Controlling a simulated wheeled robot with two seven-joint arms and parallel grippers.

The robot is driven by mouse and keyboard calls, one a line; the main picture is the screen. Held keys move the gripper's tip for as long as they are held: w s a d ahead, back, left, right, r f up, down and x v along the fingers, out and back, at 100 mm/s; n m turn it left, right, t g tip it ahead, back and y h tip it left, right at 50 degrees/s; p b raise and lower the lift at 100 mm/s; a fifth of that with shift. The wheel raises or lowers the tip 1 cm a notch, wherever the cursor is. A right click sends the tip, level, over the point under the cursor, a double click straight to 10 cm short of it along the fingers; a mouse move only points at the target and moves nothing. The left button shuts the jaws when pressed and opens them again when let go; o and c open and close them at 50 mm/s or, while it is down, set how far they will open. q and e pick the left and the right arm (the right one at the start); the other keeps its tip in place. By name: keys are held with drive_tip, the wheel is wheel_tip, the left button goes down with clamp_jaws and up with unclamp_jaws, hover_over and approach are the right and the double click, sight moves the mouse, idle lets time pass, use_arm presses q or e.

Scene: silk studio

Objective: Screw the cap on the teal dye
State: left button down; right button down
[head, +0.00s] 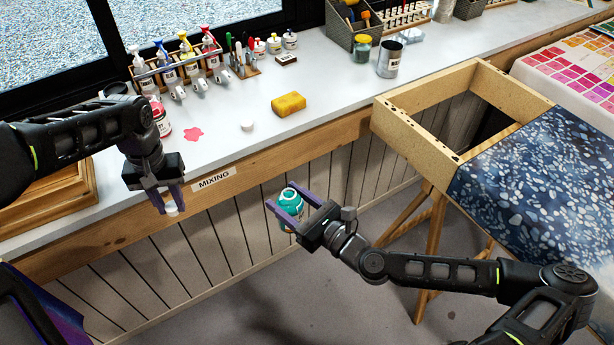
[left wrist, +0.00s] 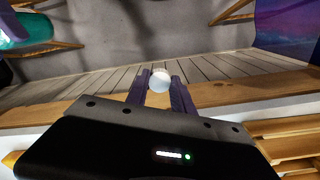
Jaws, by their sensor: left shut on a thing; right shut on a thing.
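The teal dye bottle (head: 292,207) is held in my right gripper (head: 287,212), in front of the bench's front edge and below the worktop level in the head view. Its teal top end faces up, and part of it is hidden by the purple fingers. A teal shape, likely the same bottle (left wrist: 28,28), shows at the upper left of the left wrist view. My left gripper (head: 171,206) points down in front of the bench edge, left of the bottle and apart from it. It is shut on a small white cap (left wrist: 160,80), also visible between the fingertips in the head view (head: 172,209).
A wooden frame with blue speckled fabric (head: 530,190) is at the right.

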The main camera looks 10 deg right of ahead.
idle(0.3)
use_arm(q)
drive_tip(key=d+r+m, duration=0.3)
drive_tip(key=d+r, duration=0.1)
drive_tip(key=d, duration=1)
wheel_tip(320, 180, up, 6)
drive_tip(key=m, duration=0.3)
hover_over(283, 202)
drive_tip(key=shift+w+d+f, duration=0.1)
drive_tip(key=shift+w+d, duration=0.15)
drive_tip(key=shift+w, duration=0.05)
drive_tip(key=shift+s+a, duration=0.25)
drive_tip(key=shift+f, duration=0.1)
drive_tip(key=shift+f, duration=1.9)
